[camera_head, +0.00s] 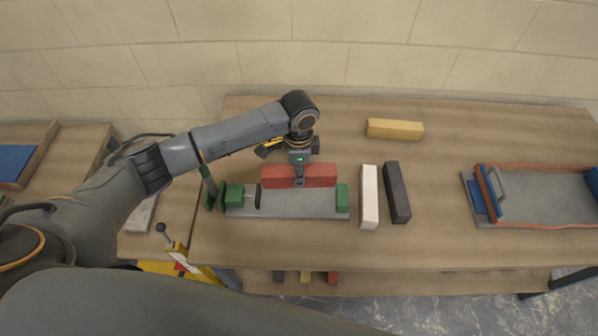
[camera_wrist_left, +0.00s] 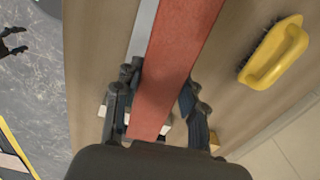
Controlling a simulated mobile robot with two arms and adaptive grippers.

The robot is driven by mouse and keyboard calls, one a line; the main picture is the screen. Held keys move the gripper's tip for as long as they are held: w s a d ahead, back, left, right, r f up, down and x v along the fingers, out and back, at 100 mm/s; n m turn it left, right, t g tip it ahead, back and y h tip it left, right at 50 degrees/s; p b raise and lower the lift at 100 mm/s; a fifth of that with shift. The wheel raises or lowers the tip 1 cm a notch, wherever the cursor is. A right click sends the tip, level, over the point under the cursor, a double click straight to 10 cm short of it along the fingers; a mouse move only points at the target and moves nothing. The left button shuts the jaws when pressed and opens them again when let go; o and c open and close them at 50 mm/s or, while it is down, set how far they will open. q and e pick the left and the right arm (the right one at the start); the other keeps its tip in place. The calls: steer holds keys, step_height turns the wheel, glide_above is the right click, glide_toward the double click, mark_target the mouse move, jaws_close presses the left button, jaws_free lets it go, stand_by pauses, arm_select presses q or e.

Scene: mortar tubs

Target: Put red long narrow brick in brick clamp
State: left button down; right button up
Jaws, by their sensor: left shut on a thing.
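The red long narrow brick (camera_head: 322,174) is in my left gripper (camera_head: 298,180), held from above near its middle. In the left wrist view the red brick (camera_wrist_left: 178,50) runs between the two fingers of my left gripper (camera_wrist_left: 160,98). The brick clamp (camera_head: 300,205) is a grey plate with a green jaw (camera_head: 234,194) at its left end and a green jaw (camera_head: 342,197) at its right end. The brick appears at the plate's back edge, lengthwise between the jaws. I cannot tell whether it touches the plate.
A white brick (camera_head: 369,196) and a black brick (camera_head: 397,192) lie right of the clamp. A yellow brick (camera_head: 395,129) lies behind them. A yellow brush (camera_wrist_left: 273,52) lies near the wall.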

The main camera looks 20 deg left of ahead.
arm_select(q)
step_height(320, 180, down, 7)
steer(key=b, duration=0.7)
steer(key=shift+r, duration=0.15)
steer(key=shift+f, duration=0.3)
step_height(320, 180, down, 2)
steer(key=shift+a+f, duration=0.1)
steer(key=shift+f+b, duration=0.15)
steer(key=shift+b, duration=0.15)
steer(key=shift+f, duration=0.45)
steer(key=c, duration=0.7)
jaws_free()
steer(key=shift+s, duration=0.1)
